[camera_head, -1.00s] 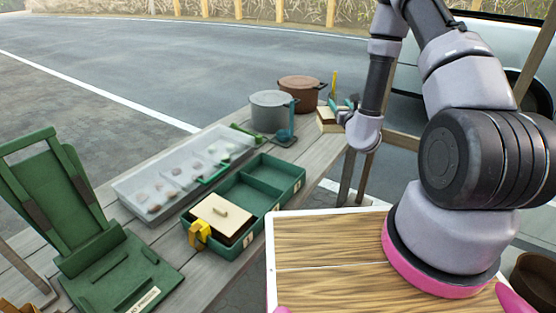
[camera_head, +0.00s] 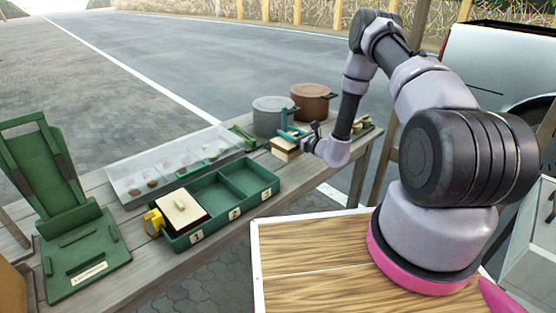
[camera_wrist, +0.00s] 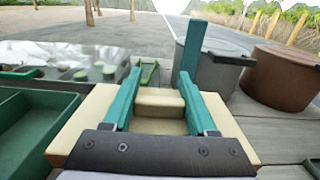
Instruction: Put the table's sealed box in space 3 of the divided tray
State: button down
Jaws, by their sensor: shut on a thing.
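The sealed box (camera_head: 285,150) has a cream lid with a raised block handle. My gripper (camera_head: 293,133) is shut on this handle, its teal fingers on either side, as the wrist view shows with the box (camera_wrist: 78,122) level below the gripper (camera_wrist: 158,98). The box is right of the green divided tray (camera_head: 216,226), near its far right end. Any gap below the box is hard to see. The tray has spaces marked 1, 2 and 3. Space 1 holds another cream-lidded box (camera_head: 182,208); spaces 2 and 3 look empty.
A grey pot (camera_head: 272,117) and a brown pot (camera_head: 313,102) stand behind the box. A teal upright (camera_wrist: 193,48) stands close in front of the grey pot. A clear-lidded case (camera_head: 150,172) lies behind the tray. A green stand (camera_head: 85,262) is at left.

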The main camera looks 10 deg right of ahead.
aim_at(302, 152)
jog(key=shift+f, duration=3.15)
jog(key=shift+c, duration=1)
grip_release()
jog(key=shift+f, duration=0.15)
jog(key=shift+s+d, duration=0.25)
jog(key=v, duration=1.1)
jog(key=shift+s+r, duration=0.2)
jog(key=shift+r, duration=0.05)
